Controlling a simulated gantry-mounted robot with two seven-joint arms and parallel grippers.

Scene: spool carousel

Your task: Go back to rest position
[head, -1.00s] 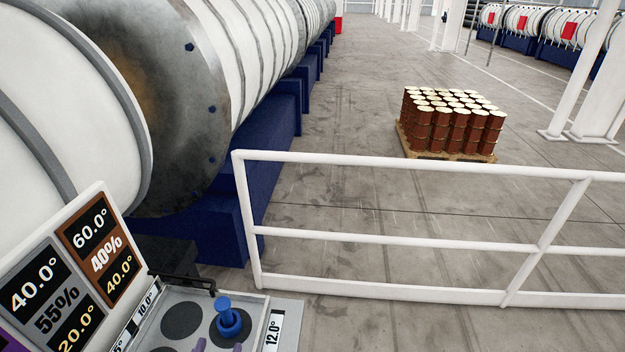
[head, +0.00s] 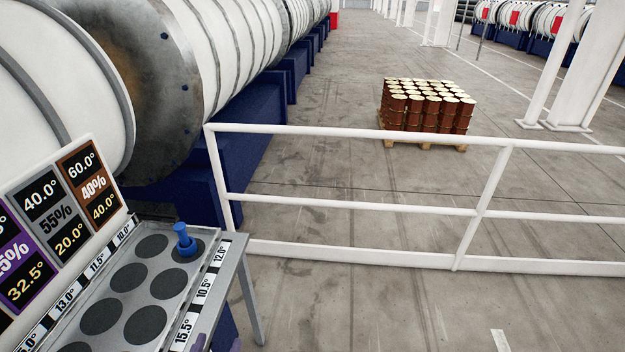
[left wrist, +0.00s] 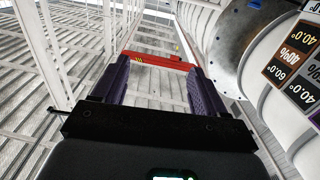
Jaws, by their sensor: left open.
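My left gripper shows in the left wrist view (left wrist: 158,82), with its two purple fingers spread wide and nothing between them. In the head view only small purple tips of it (head: 217,343) show at the bottom edge, beside the tray's right edge. A blue spool-like piece (head: 184,240) stands upright on the dark round spot in the far right corner of a grey tray (head: 207,240). The gripper is apart from this piece. My right gripper is in neither view now.
A sign panel with angles and percentages (head: 62,222) stands behind the tray. White railing (head: 350,203) crosses beyond it. Large white cylinders on blue supports (head: 262,125) run along the left. Brown barrels (head: 428,112) stand on a pallet beyond the railing, with open floor around.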

